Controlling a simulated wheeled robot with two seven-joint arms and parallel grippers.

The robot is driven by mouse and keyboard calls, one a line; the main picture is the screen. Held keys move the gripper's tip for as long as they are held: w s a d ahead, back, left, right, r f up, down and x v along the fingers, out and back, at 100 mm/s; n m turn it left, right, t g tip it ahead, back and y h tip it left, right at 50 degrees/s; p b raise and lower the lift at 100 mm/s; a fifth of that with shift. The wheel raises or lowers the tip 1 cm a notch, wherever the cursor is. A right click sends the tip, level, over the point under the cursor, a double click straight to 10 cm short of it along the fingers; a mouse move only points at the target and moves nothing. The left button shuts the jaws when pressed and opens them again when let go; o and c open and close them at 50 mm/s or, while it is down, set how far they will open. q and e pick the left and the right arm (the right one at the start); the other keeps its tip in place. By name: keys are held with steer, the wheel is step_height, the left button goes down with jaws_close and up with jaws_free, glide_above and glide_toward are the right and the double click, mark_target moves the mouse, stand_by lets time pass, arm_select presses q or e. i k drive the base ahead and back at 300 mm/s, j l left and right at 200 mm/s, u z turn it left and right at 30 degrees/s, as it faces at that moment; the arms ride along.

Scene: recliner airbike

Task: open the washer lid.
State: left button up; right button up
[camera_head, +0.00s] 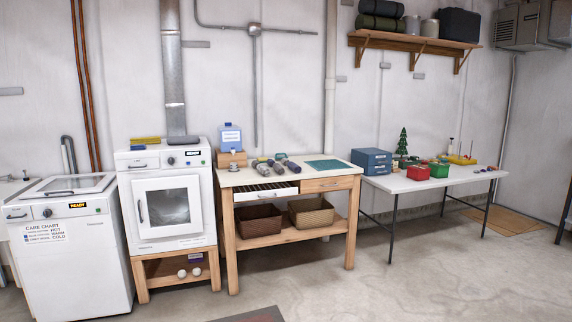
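The washer (74,262) is a white top-loading machine at the far left, with a care chart on its front and a lit "READY" display. Its lid (75,184) is on top, has a grey glass-like panel, and looks closed. A dark handle (60,192) shows near the lid's front edge. Neither of my grippers is in view.
A white dryer (168,207) with a shut front door stands on a wooden stand right of the washer. A wooden workbench (330,184) and a white folding table (440,182) follow to the right. The concrete floor (400,285) in front is mostly clear, with a dark mat (255,314).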

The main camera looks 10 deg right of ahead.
mark_target(35, 192)
steer(key=i+j+u, duration=0.6)
steer(key=i, duration=0.25)
steer(key=i+j+u, duration=0.15)
steer(key=i+u, duration=0.15)
steer(key=i, duration=0.15)
steer(key=i+u, duration=0.3)
steer(key=i, duration=1.15)
steer(key=i+j, duration=0.15)
steer(key=i, duration=0.9)
